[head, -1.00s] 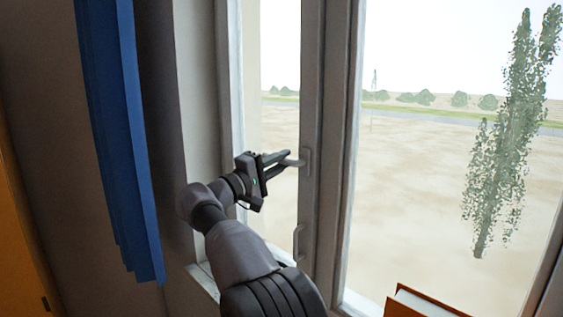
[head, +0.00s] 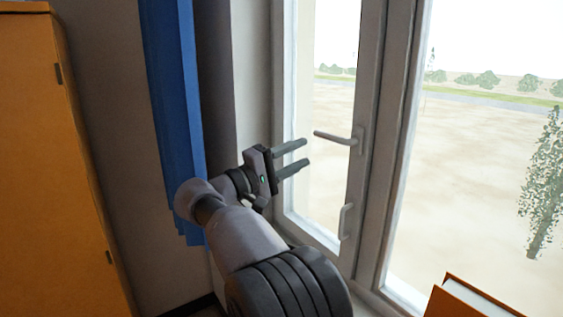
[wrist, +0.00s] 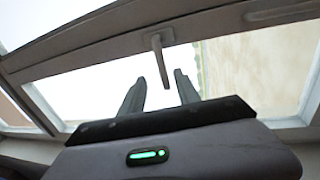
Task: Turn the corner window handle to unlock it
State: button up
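The window handle (head: 336,137) is a grey lever on the window frame. It points roughly level to the left from its upright plate. My gripper (head: 297,155) is open and empty, to the left of the lever's free end and slightly lower, apart from it. In the wrist view the handle (wrist: 161,62) shows beyond my open gripper (wrist: 161,80), and its free end points towards the gap between the fingers. The window sash (head: 365,110) looks closed.
A second, small upright grip (head: 346,221) is on the frame below the handle. A blue curtain (head: 170,110) hangs left of my arm. An orange cabinet (head: 55,170) stands at the far left. An orange box-like object (head: 462,300) is at the lower right.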

jog(key=v, duration=0.5)
jog(key=shift+s+a, duration=0.2)
jog(key=shift+a, duration=0.05)
jog(key=s+d+f+m+g+y+b, duration=0.1)
jog(key=s+d+f+g+y, duration=0.1)
jog(key=s+d+f, duration=0.3)
jog(key=s+d+f+g+y+b, duration=0.1)
jog(key=s+d+g+y+b, duration=0.15)
jog(key=d, duration=0.45)
jog(key=s+d+f+m+g+y, duration=0.1)
jog(key=s+d+f+g, duration=0.1)
jog(key=s+d+f, duration=0.35)
jog(key=s+d+f+m+g+y+b, duration=0.1)
jog(key=s+d+f+m+y+b, duration=0.1)
jog(key=s+d+f+y, duration=0.3)
jog(key=s+a+f+m+y+b, duration=0.1)
jog(key=s+a+f+m+y, duration=0.2)
jog(key=s, duration=0.6)
jog(key=s+a+f+m+t+y+b, duration=0.1)
jog(key=s+a+f+m+y+b, duration=0.1)
jog(key=s+a+f+m+y, duration=0.2)
jog(key=s+a+f+y, duration=0.1)
jog(key=s+a+f, duration=0.2)
jog(key=s, duration=0.3)
jog(key=shift+f, duration=0.6)
